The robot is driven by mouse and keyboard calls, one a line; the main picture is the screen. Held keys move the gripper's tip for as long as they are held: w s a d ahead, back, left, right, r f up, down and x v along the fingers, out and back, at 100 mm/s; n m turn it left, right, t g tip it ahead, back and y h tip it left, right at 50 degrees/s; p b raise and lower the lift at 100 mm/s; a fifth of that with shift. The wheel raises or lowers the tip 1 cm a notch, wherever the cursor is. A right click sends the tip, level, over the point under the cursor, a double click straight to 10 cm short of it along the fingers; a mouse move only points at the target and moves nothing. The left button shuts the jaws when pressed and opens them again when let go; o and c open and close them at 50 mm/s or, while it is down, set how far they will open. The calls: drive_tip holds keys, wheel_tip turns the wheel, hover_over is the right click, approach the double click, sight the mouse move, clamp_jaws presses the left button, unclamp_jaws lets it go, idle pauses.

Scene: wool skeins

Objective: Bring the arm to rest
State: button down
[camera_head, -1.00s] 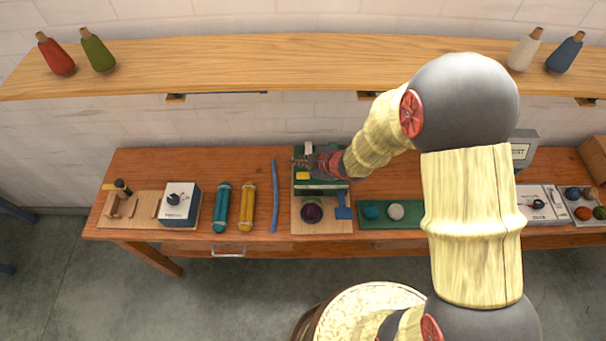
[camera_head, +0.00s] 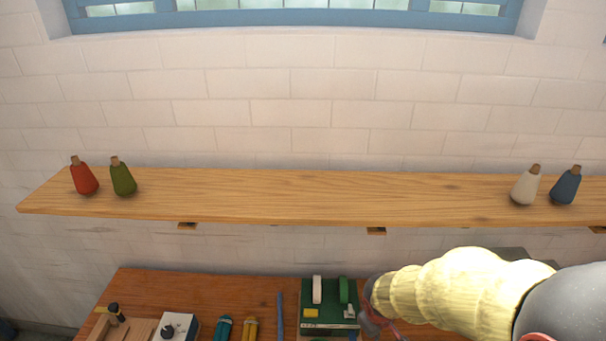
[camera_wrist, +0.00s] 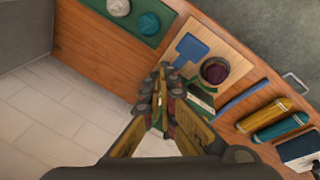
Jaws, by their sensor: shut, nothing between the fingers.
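My gripper shows in the wrist view (camera_wrist: 160,85), its fingers drawn together and empty. It hangs above the table, over the area of the green device and the wooden board. In the head view my arm comes in from the lower right, and its wrist end is beside the right side of the green device (camera_head: 328,305). The fingertips are not clear in the head view.
A green tray (camera_wrist: 147,42) holds two balls. A shelf (camera_head: 330,195) with cones runs above.

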drive_tip(key=s+r+m+t+y+b, duration=0.1)
drive_tip(key=s+r+m+b, duration=0.5)
drive_tip(key=s+r, duration=0.8)
wheel_tip(320, 180, up, 2)
drive_tip(key=shift+s+r+t+b, duration=0.2)
drive_tip(key=shift+s+t+b, duration=0.15)
drive_tip(key=shift+t+b, duration=0.55)
